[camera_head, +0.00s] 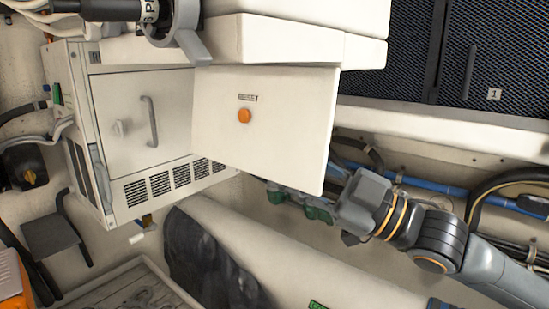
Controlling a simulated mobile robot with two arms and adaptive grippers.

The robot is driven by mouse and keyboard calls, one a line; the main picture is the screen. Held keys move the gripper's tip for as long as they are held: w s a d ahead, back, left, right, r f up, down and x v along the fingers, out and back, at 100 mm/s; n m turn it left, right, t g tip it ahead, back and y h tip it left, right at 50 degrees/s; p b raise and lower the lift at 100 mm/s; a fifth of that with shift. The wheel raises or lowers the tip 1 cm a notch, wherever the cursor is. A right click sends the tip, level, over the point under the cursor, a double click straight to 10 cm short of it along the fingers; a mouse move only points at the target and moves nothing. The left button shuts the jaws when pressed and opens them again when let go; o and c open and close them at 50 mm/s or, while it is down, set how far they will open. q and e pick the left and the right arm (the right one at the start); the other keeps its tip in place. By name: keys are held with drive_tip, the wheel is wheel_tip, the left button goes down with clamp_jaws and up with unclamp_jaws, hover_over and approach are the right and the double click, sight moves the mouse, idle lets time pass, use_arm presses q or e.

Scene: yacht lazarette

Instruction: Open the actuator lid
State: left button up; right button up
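A white cabinet (183,133) stands at the left, with a shut-looking front door (130,142) that has a grey vertical bar handle (149,121). To its right is a flat white panel (275,155) with a "RESET" label and an orange round button (244,116). I cannot tell which of these is the actuator lid, or whether the panel is a swung-out lid. My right gripper (349,222) is below and right of the panel's lower right corner, with a visible gap. Its fingers are mostly hidden, so its opening is unclear. My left gripper is not in view.
A dark cylinder with a grey lever (192,45) sits above the cabinet. White blocks (290,40) overhang the panel. Pipes and cables (425,185) run behind my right arm. Dark mesh doors (490,55) are at the upper right. An orange item (12,280) is at lower left.

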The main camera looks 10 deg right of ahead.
drive_tip(key=shift+v, duration=2)
drive_tip(key=shift+s, duration=0.1)
drive_tip(key=shift+f, duration=0.15)
